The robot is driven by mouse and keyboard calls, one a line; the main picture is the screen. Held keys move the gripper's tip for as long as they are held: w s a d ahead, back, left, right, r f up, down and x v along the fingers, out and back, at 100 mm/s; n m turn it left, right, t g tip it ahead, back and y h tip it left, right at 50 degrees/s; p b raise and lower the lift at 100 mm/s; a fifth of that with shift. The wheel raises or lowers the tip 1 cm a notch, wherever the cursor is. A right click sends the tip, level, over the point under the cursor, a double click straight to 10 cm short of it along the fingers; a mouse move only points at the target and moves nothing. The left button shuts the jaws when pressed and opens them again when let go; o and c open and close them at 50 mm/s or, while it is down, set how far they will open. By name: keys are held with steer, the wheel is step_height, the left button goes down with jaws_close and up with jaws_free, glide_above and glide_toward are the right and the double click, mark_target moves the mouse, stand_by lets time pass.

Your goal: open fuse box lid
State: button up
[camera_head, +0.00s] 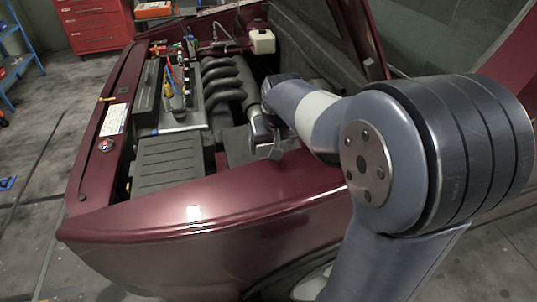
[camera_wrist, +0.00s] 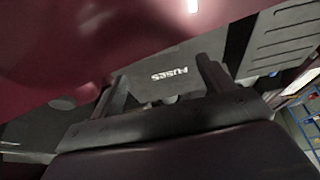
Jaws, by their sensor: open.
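The fuse box lid (camera_wrist: 150,58) is a flat dark grey panel with the word FUSES on it, upside down in the wrist view. It looks shut. In the head view, a dark grey surface that looks like this lid (camera_head: 237,147) lies just inside the near fender, partly hidden by my gripper (camera_head: 265,145). In the wrist view my gripper (camera_wrist: 162,68) is open, with its two fingers apart and nothing between them. The fingers reach over the lid, with the lettering showing between them. I cannot tell whether they touch it.
The maroon fender (camera_head: 210,205) runs close along the near side of the engine bay. A ribbed grey cover (camera_head: 168,162) lies to the left, and curved black intake pipes (camera_head: 225,85) stand behind. The raised hood (camera_head: 350,30) is at the back right.

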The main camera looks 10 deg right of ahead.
mark_target(262, 150)
steer(key=x, duration=0.7)
steer(key=shift+f+b, duration=0.1)
steer(key=shift+b, duration=0.25)
steer(key=shift+c, duration=0.6)
steer(key=c, duration=1.3)
